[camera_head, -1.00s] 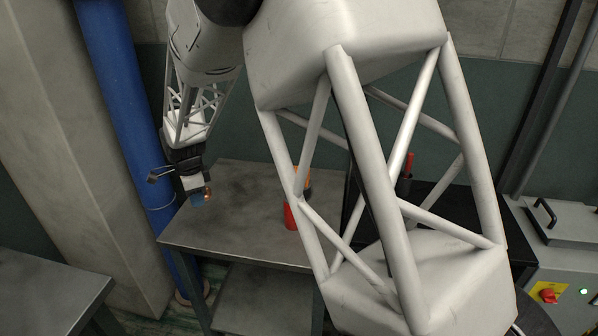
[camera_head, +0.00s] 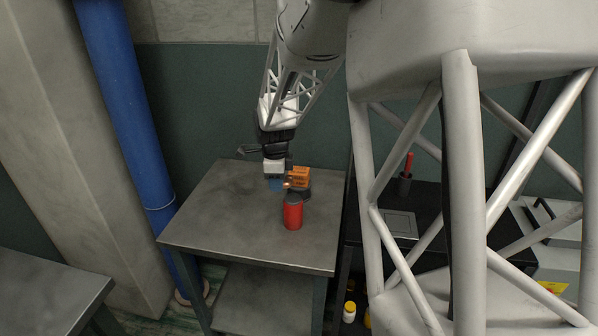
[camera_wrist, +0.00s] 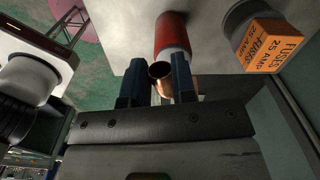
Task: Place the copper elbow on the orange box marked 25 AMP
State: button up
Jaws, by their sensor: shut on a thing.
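My gripper (camera_head: 275,184) is shut on the copper elbow (camera_wrist: 160,78). The elbow sits between the two blue fingers in the wrist view, its open end showing; in the head view only a small copper bit (camera_head: 287,184) shows. The orange box (camera_wrist: 272,46), marked FUSES 25 AMP, is at the upper right of the wrist view. The elbow is apart from the box in the wrist view. The gap's height is hard to tell.
A red cylinder (camera_head: 292,214) stands on the metal table (camera_head: 215,215) in front of the box. The table's left part is clear. A black bench (camera_head: 430,205) with a red-handled tool is to the right.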

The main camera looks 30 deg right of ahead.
jog(key=shift+m, duration=0.9)
jog(key=s+d, duration=0.4)
jog(key=d, duration=0.1)
jog(key=shift+s+d+r, duration=0.15)
jog(key=shift+d+r, duration=0.05)
jog(key=shift+r, duration=0.05)
jog(key=w+d, duration=0.2)
jog(key=w, duration=0.3)
jog(key=w+d+f, duration=0.1)
jog(key=w+d, duration=0.1)
jog(key=w, duration=0.2)
jog(key=w+d, duration=0.2)
jog(key=w, duration=0.3)
jog(key=shift+w+d+f, duration=0.25)
jog(key=shift+w, duration=0.1)
jog(key=shift+f, duration=1.75)
jog(key=shift+f, duration=0.1)
jog(key=o, duration=0.9)
notch_tip(320, 180, up, 12)
